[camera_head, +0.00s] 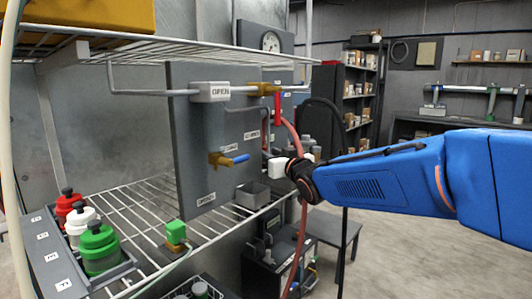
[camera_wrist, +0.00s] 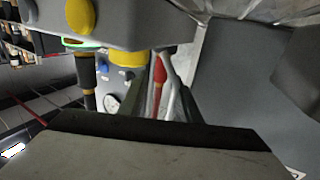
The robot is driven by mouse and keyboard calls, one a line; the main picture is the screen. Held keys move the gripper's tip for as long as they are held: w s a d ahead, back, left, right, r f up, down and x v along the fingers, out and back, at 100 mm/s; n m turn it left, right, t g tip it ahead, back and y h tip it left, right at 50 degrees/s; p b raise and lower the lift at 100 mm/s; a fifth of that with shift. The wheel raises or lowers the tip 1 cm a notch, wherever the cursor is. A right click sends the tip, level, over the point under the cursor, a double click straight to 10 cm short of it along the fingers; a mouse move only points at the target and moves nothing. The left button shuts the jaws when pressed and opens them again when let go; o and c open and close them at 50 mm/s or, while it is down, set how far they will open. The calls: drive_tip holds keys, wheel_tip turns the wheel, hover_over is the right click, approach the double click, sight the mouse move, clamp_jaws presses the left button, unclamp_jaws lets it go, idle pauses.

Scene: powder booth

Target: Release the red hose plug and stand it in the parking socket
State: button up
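The red hose plug (camera_head: 277,106) hangs below a brass valve (camera_head: 265,89) on the grey panel, with the red hose (camera_head: 302,218) running down from it. In the wrist view a red piece (camera_wrist: 159,72), apparently the plug or its handle, stands upright near the middle. My gripper (camera_head: 296,163) is below and right of the plug in the head view, apart from it. Its pale fingers look spread, with nothing seen held; the hose passes behind it. I cannot tell which part is the parking socket.
A blue-handled brass valve (camera_head: 224,159) sits lower on the panel (camera_head: 190,130). A small grey box (camera_head: 252,195) is on the wire shelf (camera_head: 150,205). Red, white and green containers stand in a rack (camera_head: 60,268) at left. A wire shelf overhangs the panel.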

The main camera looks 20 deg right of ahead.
drive_tip(key=s+d, duration=0.2)
drive_tip(key=s, duration=1.1)
drive_tip(key=s+d+f+m+g+h, duration=0.1)
drive_tip(key=s+d+f+g+h, duration=0.2)
drive_tip(key=f, duration=0.4)
drive_tip(key=s+d+f+m+g+h, duration=0.2)
drive_tip(key=s+d+f+g, duration=0.15)
drive_tip(key=s+f, duration=0.25)
drive_tip(key=s+a+f+n+g+y, duration=0.1)
drive_tip(key=s+f+g, duration=0.5)
drive_tip(key=s+f, duration=0.6)
drive_tip(key=s+a, duration=0.1)
drive_tip(key=s, duration=0.4)
drive_tip(key=shift+a+f+y, duration=0.2)
drive_tip(key=shift+a+y, duration=0.05)
drive_tip(key=shift+y, duration=0.15)
drive_tip(key=shift+g, duration=0.25)
